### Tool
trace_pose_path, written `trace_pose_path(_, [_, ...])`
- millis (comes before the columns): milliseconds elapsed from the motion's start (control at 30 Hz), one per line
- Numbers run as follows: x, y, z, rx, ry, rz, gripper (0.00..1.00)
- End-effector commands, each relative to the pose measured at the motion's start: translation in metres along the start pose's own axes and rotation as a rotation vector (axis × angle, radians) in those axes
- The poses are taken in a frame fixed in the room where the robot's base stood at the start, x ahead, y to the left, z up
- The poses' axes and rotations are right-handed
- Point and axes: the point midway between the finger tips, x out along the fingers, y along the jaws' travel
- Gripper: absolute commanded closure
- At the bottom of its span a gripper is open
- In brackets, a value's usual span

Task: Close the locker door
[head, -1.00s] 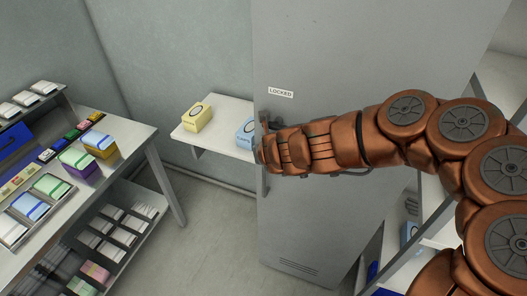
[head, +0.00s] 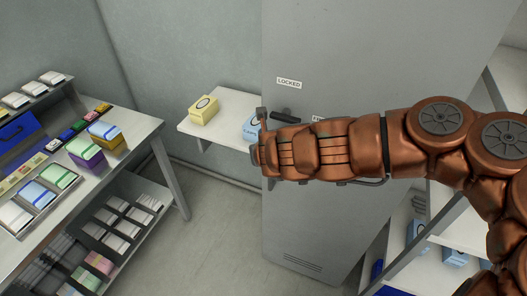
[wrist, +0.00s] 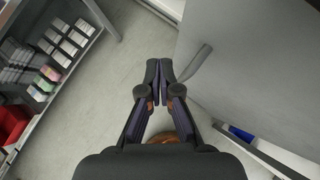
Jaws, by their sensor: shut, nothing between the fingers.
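The locker door (head: 370,55) is a tall grey panel with a "LOCKED" label. It stands open, with the locker's shelves showing at the right behind it. Its dark bar handle (head: 284,117) is near the free left edge, just above my arm; it also shows in the wrist view (wrist: 197,63). My gripper (head: 262,118) is at the door's left edge, partly hidden by my copper arm, which crosses in front of the door. In the wrist view my gripper (wrist: 159,68) is shut and empty, left of the handle, with a small gap between them.
A wall shelf (head: 232,103) behind the door's edge holds a yellow box (head: 203,110) and a blue box (head: 251,126). A table (head: 128,138) with packets and trays stands at the left. The locker's inner shelf (head: 471,231) is at the right. Floor between table and door is clear.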

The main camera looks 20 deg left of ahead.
Motion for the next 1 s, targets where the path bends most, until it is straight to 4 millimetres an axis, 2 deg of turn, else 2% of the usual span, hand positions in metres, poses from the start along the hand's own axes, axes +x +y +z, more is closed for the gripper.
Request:
trace_pose_path(533, [-0.054, 0.028, 0.006, 0.000, -0.001, 0.003, 1.00])
trace_pose_path(900, [-0.065, 0.033, 0.006, -0.001, 0.003, 0.002, 1.00])
trace_pose_path(1000, [-0.067, 0.030, 0.013, -0.018, -0.019, 0.007, 1.00])
